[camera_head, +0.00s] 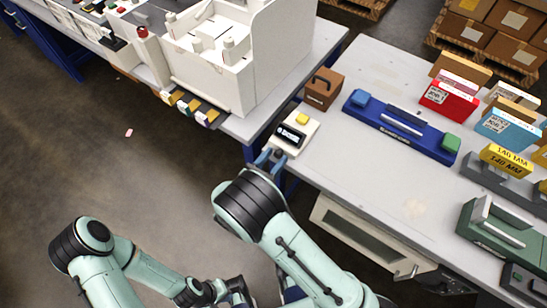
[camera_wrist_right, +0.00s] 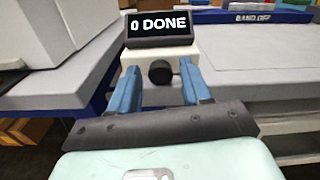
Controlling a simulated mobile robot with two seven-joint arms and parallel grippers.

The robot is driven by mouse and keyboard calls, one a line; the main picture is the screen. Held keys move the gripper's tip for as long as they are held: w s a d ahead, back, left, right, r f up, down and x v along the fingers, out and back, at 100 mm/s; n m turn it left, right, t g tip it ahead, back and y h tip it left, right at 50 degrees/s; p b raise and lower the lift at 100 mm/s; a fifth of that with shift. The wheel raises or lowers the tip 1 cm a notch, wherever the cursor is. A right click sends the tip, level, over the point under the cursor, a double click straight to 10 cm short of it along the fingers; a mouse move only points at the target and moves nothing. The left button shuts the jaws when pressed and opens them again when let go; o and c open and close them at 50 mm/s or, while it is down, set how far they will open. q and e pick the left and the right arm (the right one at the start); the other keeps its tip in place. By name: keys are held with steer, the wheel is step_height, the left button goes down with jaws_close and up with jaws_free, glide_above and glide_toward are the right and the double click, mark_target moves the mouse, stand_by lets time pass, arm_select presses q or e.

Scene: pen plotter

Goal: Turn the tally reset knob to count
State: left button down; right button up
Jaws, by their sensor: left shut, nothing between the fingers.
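The tally counter (camera_head: 295,131) is a small white box with a yellow button and a dark display at the table's left edge. Its display (camera_wrist_right: 161,25) reads "0 DONE" in the right wrist view. The tally reset knob (camera_wrist_right: 160,72) is black and round, on the counter's front face below the display. My right gripper (camera_head: 270,158) is open in front of it. Its blue fingers (camera_wrist_right: 160,85) stand on either side of the knob, with gaps showing on both sides. My left gripper (camera_head: 240,290) is low in the head view, shut and away from the table, partly hidden.
A brown case (camera_head: 323,89) stands behind the counter. A blue bander-like device (camera_head: 402,127) with blue and green ends lies to the right. A white machine (camera_head: 215,60) stands on the table at left. An off-white drawer unit (camera_head: 355,236) hangs under the table's front edge.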

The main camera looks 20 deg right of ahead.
steer(key=shift+a, duration=0.1)
steer(key=v, duration=1.3)
steer(key=shift+s, duration=0.15)
